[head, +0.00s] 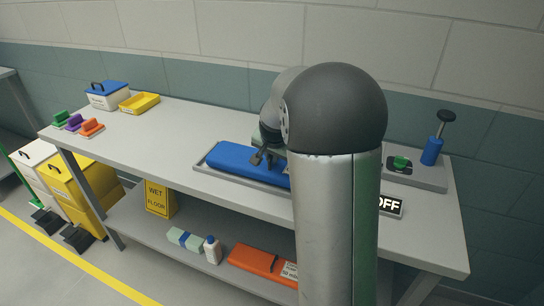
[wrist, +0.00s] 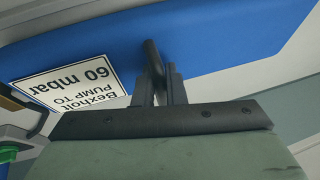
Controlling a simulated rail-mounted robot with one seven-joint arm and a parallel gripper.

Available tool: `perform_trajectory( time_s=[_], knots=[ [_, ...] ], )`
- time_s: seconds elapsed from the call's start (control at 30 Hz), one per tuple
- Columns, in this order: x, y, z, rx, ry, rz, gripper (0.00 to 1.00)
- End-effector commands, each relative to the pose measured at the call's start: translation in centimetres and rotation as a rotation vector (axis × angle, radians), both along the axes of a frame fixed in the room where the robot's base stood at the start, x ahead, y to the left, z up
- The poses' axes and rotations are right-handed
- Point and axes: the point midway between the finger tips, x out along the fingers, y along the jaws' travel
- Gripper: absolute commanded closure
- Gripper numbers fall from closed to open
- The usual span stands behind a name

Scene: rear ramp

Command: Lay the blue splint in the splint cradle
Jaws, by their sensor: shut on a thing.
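The long blue splint (head: 232,158) lies level at the grey tray-like cradle (head: 205,167) on the table's middle. Its right part is hidden behind my arm in the head view. I cannot tell whether the splint rests fully on the cradle. In the wrist view the blue splint (wrist: 215,45) fills the upper part, with a white label reading "Bexholt PUMP TO 60 mbar". My gripper (head: 262,157) is at the splint's near side. In the wrist view my gripper (wrist: 160,80) is shut on a dark bar-like part against the splint's blue face.
A base with a green knob (head: 400,163) and a blue pump (head: 432,150) stand at the right, near an OFF sign (head: 390,205). A blue-lidded box (head: 108,97), yellow tray (head: 139,103) and coloured blocks (head: 75,122) are left. An orange case (head: 258,263) lies below.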

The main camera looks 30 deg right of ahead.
Motion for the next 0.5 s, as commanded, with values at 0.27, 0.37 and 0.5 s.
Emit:
perform_trajectory(
  time_s=[0.27, 0.37, 0.5],
  knots=[
    [0.05, -0.02, -0.35, 0.0, -0.003, 0.0, 1.0],
    [0.06, -0.02, -0.55, 0.0, -0.003, 0.0, 1.0],
    [0.06, -0.02, -0.68, -0.001, -0.003, 0.0, 0.84]
  ],
)
